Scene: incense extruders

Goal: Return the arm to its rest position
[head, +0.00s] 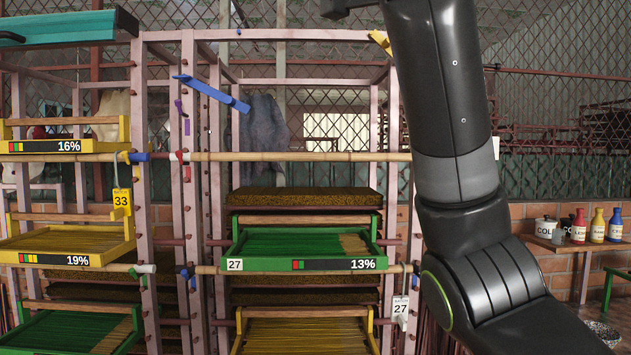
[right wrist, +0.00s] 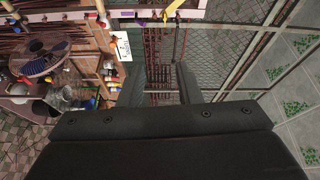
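My right arm (head: 455,110) is the dark grey and black arm on the right side of the head view. It is bent at a joint low in the picture and rises steeply out of the top edge. Its gripper is not clearly visible there. In the right wrist view my right gripper (right wrist: 163,82) shows two dark fingers standing apart with nothing seen between them. The background shows through the gap. My left arm and left gripper are not in view.
A pink rack stands close behind the arm, with a green tray (head: 305,246) marked 13%, a yellow tray (head: 68,247) marked 19% and bamboo poles (head: 300,157). A blue strip (head: 211,93) juts from a post. Bottles (head: 597,226) stand on a shelf at right.

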